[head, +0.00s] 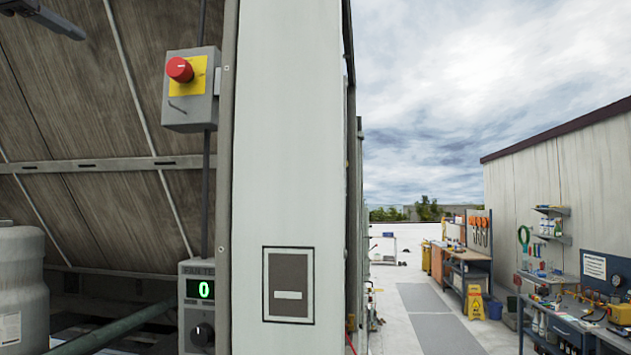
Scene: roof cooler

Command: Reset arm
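A dark grey shape (42,16) reaches in at the top left corner of the head view. It looks like the end of my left arm, cut off by the picture edge; its fingers cannot be made out. It is apart from the grey switch box to its right. My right gripper is not in view. No held object shows.
The grey box with a red button (180,70) hangs left of a pale upright panel (285,170). Below is a control box with a green "0" display (200,289). A grey tank (22,290) stands lower left. Workbenches and a yellow sign (474,302) stand right, beyond open roof.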

